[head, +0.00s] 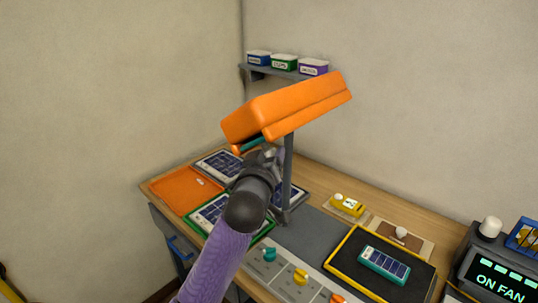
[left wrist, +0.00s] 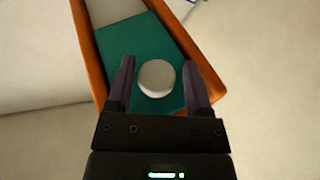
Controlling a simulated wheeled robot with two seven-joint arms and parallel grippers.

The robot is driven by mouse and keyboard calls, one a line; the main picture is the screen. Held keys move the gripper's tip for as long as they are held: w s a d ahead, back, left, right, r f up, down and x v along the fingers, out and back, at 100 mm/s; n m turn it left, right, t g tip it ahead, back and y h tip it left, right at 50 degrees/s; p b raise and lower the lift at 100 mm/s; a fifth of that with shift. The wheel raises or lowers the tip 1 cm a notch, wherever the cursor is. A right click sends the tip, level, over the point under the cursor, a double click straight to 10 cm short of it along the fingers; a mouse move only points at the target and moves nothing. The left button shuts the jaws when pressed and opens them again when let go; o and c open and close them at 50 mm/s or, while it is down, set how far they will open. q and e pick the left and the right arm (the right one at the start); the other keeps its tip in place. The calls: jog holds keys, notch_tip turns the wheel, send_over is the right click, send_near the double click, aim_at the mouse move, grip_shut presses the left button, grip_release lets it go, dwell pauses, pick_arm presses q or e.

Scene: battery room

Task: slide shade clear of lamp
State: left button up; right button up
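The orange lamp head (head: 285,108) sits on a dark post (head: 288,175) above the bench. A dark green shade (head: 250,144) shows as a thin strip at the lamp's lower left edge. In the left wrist view the green shade (left wrist: 118,40) lies between the lamp's orange side rails (left wrist: 86,45) and carries a round pale knob (left wrist: 157,78). My left gripper (left wrist: 160,85) is open, with one finger on each side of the knob and a visible gap on both sides. In the head view my left gripper (head: 262,158) is just below the lamp, partly hidden by its wrist. My right gripper is not in view.
The bench below holds an orange tray (head: 182,190), solar panels, a row of coloured knobs (head: 300,276), a black mat with yellow rim (head: 345,262) and a teal panel (head: 384,265). A fan display (head: 495,280) stands right. A shelf with small bins (head: 284,62) is behind.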

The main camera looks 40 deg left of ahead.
pick_arm(q)
jog(key=shift+o, duration=0.7)
jog(key=shift+s, duration=0.15)
jog(key=v, duration=0.9)
jog(key=shift+s+d, duration=0.15)
jog(key=shift+s, duration=0.15)
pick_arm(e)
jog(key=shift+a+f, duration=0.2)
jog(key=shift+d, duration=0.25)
